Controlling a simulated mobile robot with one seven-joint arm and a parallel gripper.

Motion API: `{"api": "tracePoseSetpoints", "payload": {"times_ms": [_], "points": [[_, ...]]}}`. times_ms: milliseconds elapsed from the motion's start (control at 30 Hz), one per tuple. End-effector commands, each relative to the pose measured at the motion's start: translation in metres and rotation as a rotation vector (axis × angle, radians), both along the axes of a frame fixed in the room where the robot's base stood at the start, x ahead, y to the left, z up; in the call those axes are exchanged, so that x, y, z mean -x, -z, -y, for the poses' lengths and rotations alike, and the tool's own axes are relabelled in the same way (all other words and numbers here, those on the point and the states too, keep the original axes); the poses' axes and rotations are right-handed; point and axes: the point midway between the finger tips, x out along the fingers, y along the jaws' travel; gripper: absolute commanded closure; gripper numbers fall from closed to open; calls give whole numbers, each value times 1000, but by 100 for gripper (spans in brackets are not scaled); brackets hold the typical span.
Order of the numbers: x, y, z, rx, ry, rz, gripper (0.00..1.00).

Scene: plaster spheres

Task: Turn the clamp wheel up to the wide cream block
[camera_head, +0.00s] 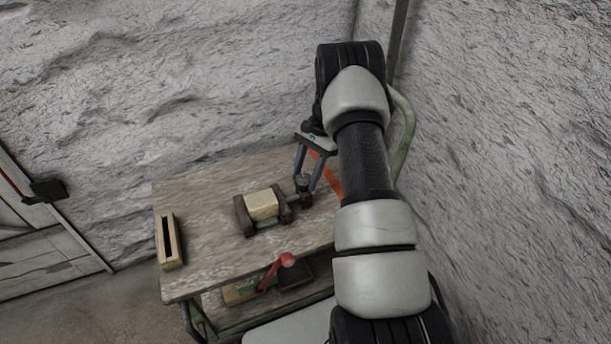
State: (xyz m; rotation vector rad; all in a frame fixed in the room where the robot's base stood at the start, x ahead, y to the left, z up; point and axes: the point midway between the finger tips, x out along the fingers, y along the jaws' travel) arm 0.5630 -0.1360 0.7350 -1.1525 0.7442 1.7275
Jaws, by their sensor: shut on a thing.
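The clamp stands on the wooden table, with dark brown jaws (244,216) on either side of the wide cream block (263,204). The block sits between the jaws; whether both jaws touch it is too small to tell. A screw runs right from the clamp to a small dark clamp wheel (304,184). My gripper (307,183) points down at the right of the clamp, its two grey fingers shut on the wheel, one on each side. My arm hides the table's right part.
A slotted wooden box (168,242) stands at the table's (205,205) left edge. A red-handled lever (287,260) shows below the front edge. An orange strip (328,176) lies behind my gripper. Rough grey walls (200,80) close off the back and right. Bare tabletop lies between box and clamp.

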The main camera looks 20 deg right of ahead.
Motion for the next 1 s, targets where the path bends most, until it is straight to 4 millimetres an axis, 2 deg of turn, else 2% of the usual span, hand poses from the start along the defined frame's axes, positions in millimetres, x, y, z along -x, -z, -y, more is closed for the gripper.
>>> {"api": "tracePoseSetpoints", "payload": {"times_ms": [300, 333, 400, 433, 767, 867, 1000], "points": [[-1, -1, 2, 4, 3, 4, 79], [-1, -1, 2, 4, 3, 4, 53], [-1, -1, 2, 4, 3, 3, 41], [-1, 0, 2, 3, 3, 3, 39], [-1, -3, 2, 2, 1, 3, 39], [-3, -12, 5, 3, 1, 4, 39], [-7, -38, 15, 3, 1, 5, 39]]}}
